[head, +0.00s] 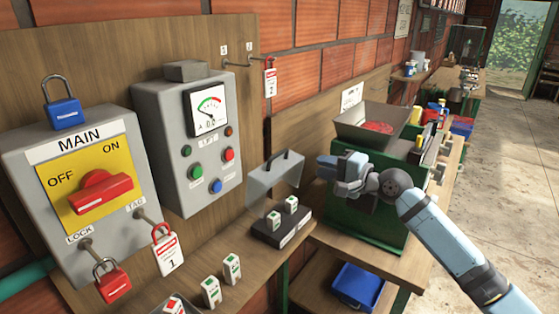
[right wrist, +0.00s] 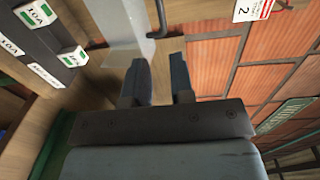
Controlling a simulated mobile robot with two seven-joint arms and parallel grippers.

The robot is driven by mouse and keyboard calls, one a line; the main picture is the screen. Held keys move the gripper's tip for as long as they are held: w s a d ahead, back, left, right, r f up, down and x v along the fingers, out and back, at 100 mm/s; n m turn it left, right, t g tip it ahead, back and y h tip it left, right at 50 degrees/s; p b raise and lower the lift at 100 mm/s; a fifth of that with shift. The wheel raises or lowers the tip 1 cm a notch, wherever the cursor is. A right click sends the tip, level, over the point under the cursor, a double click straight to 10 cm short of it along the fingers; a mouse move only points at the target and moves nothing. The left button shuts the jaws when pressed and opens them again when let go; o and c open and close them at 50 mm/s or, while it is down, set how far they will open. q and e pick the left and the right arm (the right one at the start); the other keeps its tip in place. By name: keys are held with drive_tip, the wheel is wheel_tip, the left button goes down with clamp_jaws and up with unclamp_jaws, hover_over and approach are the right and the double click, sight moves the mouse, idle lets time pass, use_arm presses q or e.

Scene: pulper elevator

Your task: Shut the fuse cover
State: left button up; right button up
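The fuse cover (head: 272,184) is a see-through grey lid with a dark handle (head: 283,158) on its top edge. It stands raised on the black fuse base (head: 281,234), which holds two white-and-green fuses. In the right wrist view the cover (right wrist: 115,22) is a pale panel ahead of the fingers, and the handle (right wrist: 161,18) is partly cut off by the top edge. My right gripper (head: 321,168) is to the right of the cover, apart from it. Its two fingers (right wrist: 160,82) are spread with nothing between them. My left gripper is not in view.
The MAIN switch box (head: 85,195) and the meter box (head: 190,140) are on the board at left. A green machine with a grey hopper (head: 370,125) stands behind and below my right gripper. A blue bin (head: 358,285) is underneath.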

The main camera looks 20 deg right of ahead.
sight(282, 154)
drive_tip(key=p+x, duration=0.2)
drive_tip(key=x, duration=1.1)
drive_tip(key=shift+w+a, duration=0.2)
drive_tip(key=shift+w, duration=0.05)
clamp_jaws()
